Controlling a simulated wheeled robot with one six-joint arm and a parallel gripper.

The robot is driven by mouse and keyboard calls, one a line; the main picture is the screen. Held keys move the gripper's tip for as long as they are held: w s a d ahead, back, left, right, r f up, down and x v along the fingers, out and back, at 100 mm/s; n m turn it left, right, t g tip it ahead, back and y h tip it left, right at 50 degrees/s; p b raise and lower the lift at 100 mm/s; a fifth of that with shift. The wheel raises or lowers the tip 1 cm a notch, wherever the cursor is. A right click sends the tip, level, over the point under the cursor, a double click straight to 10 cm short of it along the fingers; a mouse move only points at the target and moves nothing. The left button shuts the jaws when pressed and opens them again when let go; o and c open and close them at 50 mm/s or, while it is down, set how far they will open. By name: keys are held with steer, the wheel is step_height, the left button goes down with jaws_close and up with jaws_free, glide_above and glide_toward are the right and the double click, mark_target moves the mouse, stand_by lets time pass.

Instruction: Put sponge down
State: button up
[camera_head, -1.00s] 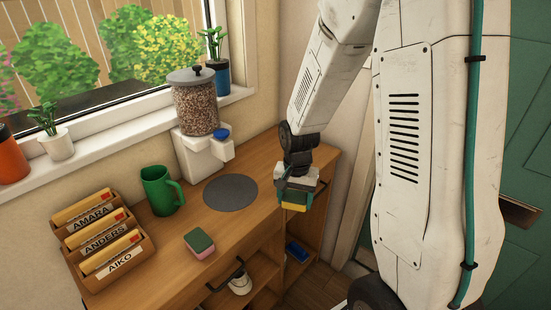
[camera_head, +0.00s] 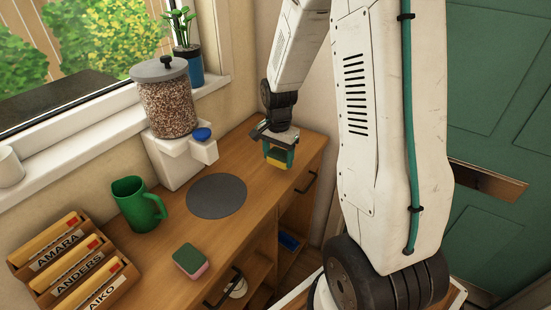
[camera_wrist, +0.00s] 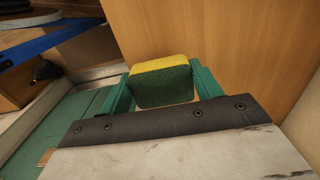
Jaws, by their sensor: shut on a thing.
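My gripper (camera_head: 279,154) is shut on a yellow and green sponge (camera_head: 277,163). In the head view it holds the sponge over the right part of the wooden cabinet top (camera_head: 235,236); I cannot tell whether the sponge touches the wood. In the wrist view the sponge (camera_wrist: 160,82) sits between the teal fingers (camera_wrist: 163,92), green face toward the camera and yellow side on top. A second sponge, green and pink (camera_head: 190,261), lies on the cabinet top near the front edge.
A round grey mat (camera_head: 217,196) lies bare on the top. A green mug (camera_head: 137,205), a grain dispenser (camera_head: 168,110) and a letter rack (camera_head: 75,262) stand left of it. Wood between mat and my gripper is clear. Open shelves and handles (camera_head: 306,181) are along the front.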

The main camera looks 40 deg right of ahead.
mark_target(276, 148)
steer(key=w, duration=0.1)
steer(key=w+d, duration=0.1)
steer(key=w, duration=0.1)
steer(key=shift+d+f, duration=0.2)
steer(key=shift+s+f, duration=0.1)
steer(key=shift+f, duration=1.6)
steer(key=shift+f, duration=0.15)
steer(key=o, duration=1)
steer(key=shift+o, duration=0.2)
